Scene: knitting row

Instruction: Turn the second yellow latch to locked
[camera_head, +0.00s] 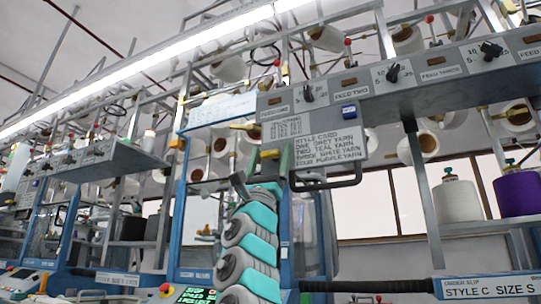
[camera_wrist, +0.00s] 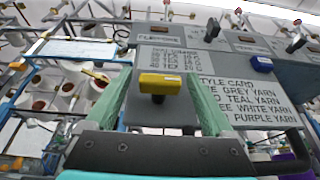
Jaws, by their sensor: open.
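A yellow latch handle (camera_wrist: 160,83) with a dark stem shows in the wrist view, in front of the grey machine panel and below its printed table. My gripper (camera_wrist: 154,76) has its two green fingers apart, one on each side of this handle, with gaps visible. In the head view my gripper (camera_head: 270,163) is raised to the panel, left of the style card, and a yellow piece (camera_head: 270,154) shows between the fingers. I cannot tell which latch is second, or whether either is locked.
The style card (camera_head: 320,147) hangs right of my gripper, above a dark bar handle (camera_head: 328,184). Dark knobs (camera_head: 393,73) and a blue block (camera_head: 348,111) are on the panel. White (camera_head: 457,199) and purple (camera_head: 518,196) yarn cones stand at the right.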

